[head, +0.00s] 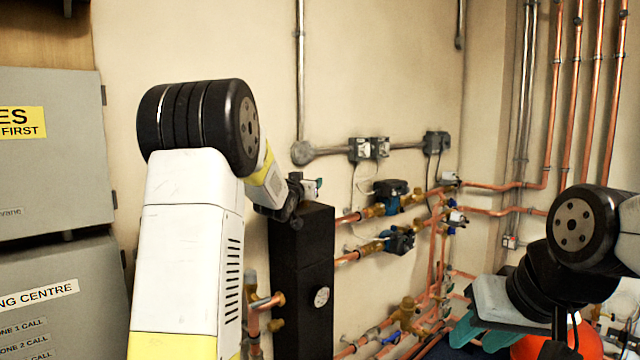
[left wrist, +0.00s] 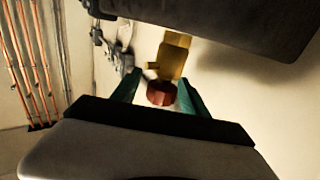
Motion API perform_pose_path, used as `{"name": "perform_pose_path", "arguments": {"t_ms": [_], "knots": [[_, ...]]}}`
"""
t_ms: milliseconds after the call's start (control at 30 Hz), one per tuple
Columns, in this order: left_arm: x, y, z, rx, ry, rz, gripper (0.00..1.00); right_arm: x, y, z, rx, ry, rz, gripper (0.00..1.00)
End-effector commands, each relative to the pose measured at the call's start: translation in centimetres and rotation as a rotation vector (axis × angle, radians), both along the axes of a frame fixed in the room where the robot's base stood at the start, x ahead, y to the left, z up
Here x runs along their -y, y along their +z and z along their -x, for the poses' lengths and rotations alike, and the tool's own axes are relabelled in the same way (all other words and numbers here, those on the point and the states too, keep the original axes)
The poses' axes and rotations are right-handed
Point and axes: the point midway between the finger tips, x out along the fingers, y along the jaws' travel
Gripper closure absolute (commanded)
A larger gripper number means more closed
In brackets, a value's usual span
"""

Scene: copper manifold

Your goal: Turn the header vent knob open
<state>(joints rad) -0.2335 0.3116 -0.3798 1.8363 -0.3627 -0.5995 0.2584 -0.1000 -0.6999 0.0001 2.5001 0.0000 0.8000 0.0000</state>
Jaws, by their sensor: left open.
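The header vent shows in the left wrist view as a brass body (left wrist: 173,58) with a small side spout and a dark red knob (left wrist: 161,94) at its end. My left gripper (left wrist: 158,92) is open, with one teal finger on each side of the knob. I cannot tell whether either finger touches it. In the head view my left arm hides most of this gripper and the vent, at the top of the black header (head: 303,270). My right gripper (head: 482,336) is at the lower right of the head view, away from the header. Its jaw opening is unclear.
Copper pipes with valves and blue-and-black pumps (head: 398,240) run along the wall right of the header. Grey control panels (head: 50,150) stand at the left. A red rounded vessel (head: 540,347) is partly hidden behind my right arm.

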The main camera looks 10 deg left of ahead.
Motion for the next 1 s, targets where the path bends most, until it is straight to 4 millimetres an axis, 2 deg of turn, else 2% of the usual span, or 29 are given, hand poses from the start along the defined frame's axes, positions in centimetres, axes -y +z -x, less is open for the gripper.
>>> {"name": "perform_pose_path", "arguments": {"t_ms": [333, 600, 1000], "knots": [[0.03, -0.02, -0.5, -0.001, 0.0, 0.0, 0.5, 0.0, 0.0, 0.0, 0.0, 0.0, 0.0, 0.64], [0.03, -0.02, -0.48, -0.001, 0.0, 0.0, 1.0, 0.0, 0.01, 0.01, 0.0, 0.0, 0.0, 0.64], [-0.01, 0.16, -0.55, 0.005, 0.051, 0.0, 1.0, 0.0, 0.0, 0.0, 0.0, 0.0, 0.0, 0.64]]}}
